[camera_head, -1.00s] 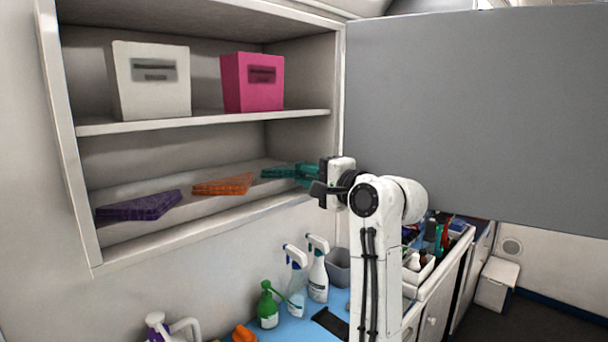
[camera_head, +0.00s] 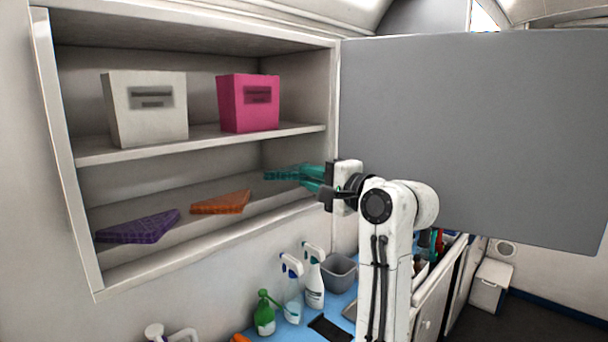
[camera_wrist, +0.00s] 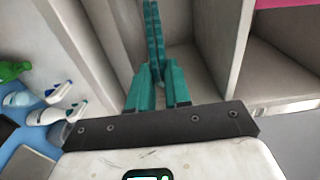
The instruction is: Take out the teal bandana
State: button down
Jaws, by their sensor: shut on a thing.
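The teal bandana (camera_head: 282,175) is a flat folded piece at the right end of the cabinet's lower shelf space. My gripper (camera_head: 304,176), with teal fingers, reaches in from the right and is shut on the bandana's near end. The bandana looks raised a little above the shelf board. In the wrist view the bandana (camera_wrist: 153,32) extends away from my fingertips (camera_wrist: 157,72), which meet on its end. The fingers hide that end.
An orange bandana (camera_head: 221,202) and a purple bandana (camera_head: 138,227) lie on the lower shelf (camera_head: 190,228). A white box (camera_head: 146,112) and a pink box (camera_head: 248,104) stand above. The grey door (camera_head: 470,140) is open at right. Spray bottles (camera_head: 313,278) stand below.

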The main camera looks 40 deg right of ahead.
jog(key=s+r+p, duration=0.2)
jog(key=s+r, duration=0.2)
jog(key=s, duration=0.7)
jog(key=shift+s+p, duration=0.2)
jog(key=shift+p, duration=0.15)
